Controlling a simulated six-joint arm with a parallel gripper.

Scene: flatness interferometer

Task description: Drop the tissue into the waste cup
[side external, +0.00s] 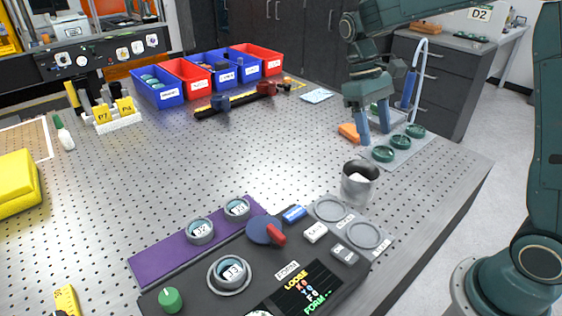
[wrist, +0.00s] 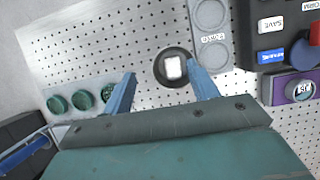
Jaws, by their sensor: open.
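The waste cup (side external: 356,193) is a grey open cup standing upright on the perforated table near its right edge. A white crumpled piece that looks like the tissue (side external: 358,179) lies inside the cup. In the wrist view, the white tissue (wrist: 173,67) shows within the dark round cup (wrist: 160,72). My gripper (side external: 375,126) is open with nothing between its blue fingers. It is behind the cup in the side view, above the table and apart from the cup. In the wrist view the cup appears between the fingertips.
A tray with several green round parts (side external: 384,153) and an orange block (side external: 349,132) are near my gripper. A control panel (side external: 250,265) stands in front of the cup, with a grey two-ring pad (side external: 347,227) beside it. A folded cloth (side external: 317,95) lies farther back. The table's middle is clear.

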